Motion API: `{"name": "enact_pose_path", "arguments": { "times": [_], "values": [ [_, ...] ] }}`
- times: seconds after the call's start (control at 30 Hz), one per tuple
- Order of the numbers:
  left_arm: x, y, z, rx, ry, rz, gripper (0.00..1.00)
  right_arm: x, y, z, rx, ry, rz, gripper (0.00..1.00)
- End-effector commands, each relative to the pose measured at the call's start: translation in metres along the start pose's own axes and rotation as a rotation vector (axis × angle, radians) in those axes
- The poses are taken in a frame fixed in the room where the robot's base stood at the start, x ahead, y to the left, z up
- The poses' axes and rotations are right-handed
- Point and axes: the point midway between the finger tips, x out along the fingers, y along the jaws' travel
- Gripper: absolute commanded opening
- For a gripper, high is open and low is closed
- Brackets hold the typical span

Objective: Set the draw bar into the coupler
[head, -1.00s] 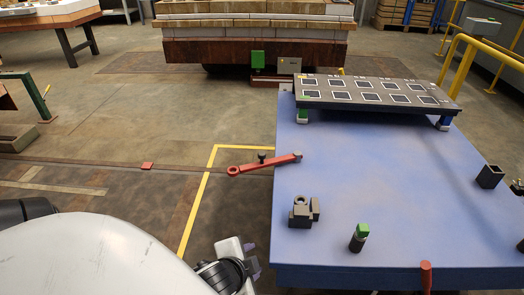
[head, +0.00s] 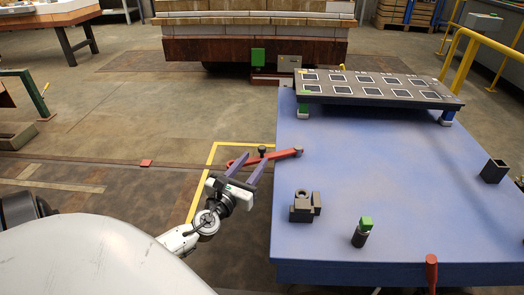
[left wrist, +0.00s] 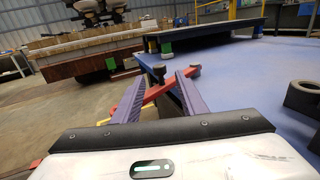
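The draw bar (head: 285,155) is a red bar with a ring at its left end and a black upright knob (head: 262,151). It sticks out past the left edge of the blue table, its right end on the table. My left gripper (head: 247,163) is open, its purple fingers pointing at the bar near the knob. In the left wrist view, the red bar (left wrist: 160,91) crosses beyond or between the spread fingers; I cannot tell which. A dark block with a round hole (head: 302,208), perhaps the coupler, stands on the table's left part. My right gripper is out of view.
The blue table (head: 390,190) bears a dark raised panel (head: 375,89) at the back, a green-topped black post (head: 361,234) and an open dark box (head: 494,171). A red handle (head: 431,270) stands at the front edge. The table's middle is clear.

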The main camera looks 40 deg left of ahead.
Motion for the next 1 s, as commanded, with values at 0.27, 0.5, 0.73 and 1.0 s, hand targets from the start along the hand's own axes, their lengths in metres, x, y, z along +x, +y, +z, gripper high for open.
{"name": "enact_pose_path", "arguments": {
  "times": [0.27, 0.5, 0.73, 1.0],
  "values": [
    [0.051, 0.000, 0.000, -0.003, -0.002, 0.001, 0.39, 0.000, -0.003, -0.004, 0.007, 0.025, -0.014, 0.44],
    [0.068, 0.000, 0.000, -0.004, 0.000, 0.000, 0.39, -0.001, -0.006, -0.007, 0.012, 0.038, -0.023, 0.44],
    [0.069, 0.000, 0.000, -0.004, 0.001, 0.000, 0.39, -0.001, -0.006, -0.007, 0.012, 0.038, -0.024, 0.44],
    [0.069, 0.000, 0.000, -0.005, 0.001, 0.001, 0.00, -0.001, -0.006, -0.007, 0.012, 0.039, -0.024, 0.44]
  ]
}}
